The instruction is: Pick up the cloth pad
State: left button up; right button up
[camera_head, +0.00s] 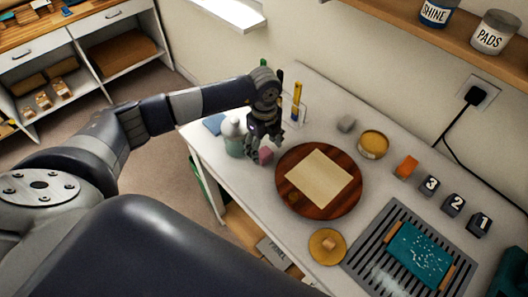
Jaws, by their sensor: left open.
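A small pink block-like piece (265,156) lies on the white bench at the left of the round wooden board. I cannot tell whether it is the cloth pad. A flat blue piece like folded cloth (213,123) lies at the bench's left end. A beige square sheet (318,178) lies flat on the wooden board (291,197). My left gripper (259,148) is open and points down, right at or just above the pink piece; contact cannot be told. It partly hides the things behind it. My right gripper is not in view.
A tin (373,144), numbered blocks (453,205) and a slotted tray (349,262) with a teal panel (417,256) are to the right. A shelf overhangs the back right.

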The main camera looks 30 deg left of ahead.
aim_at(264, 152)
pick_arm(q)
notch_tip(264, 152, down, 2)
jog(key=shift+s+f+p, duration=0.1)
jog(key=shift+s+p, duration=0.05)
jog(key=shift+p, duration=0.15)
jog(key=shift+f, duration=0.4)
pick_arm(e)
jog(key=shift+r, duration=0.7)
pick_arm(q)
jog(key=shift+c, duration=0.3)
jog(key=c, duration=1)
jog(key=shift+r, duration=0.2)
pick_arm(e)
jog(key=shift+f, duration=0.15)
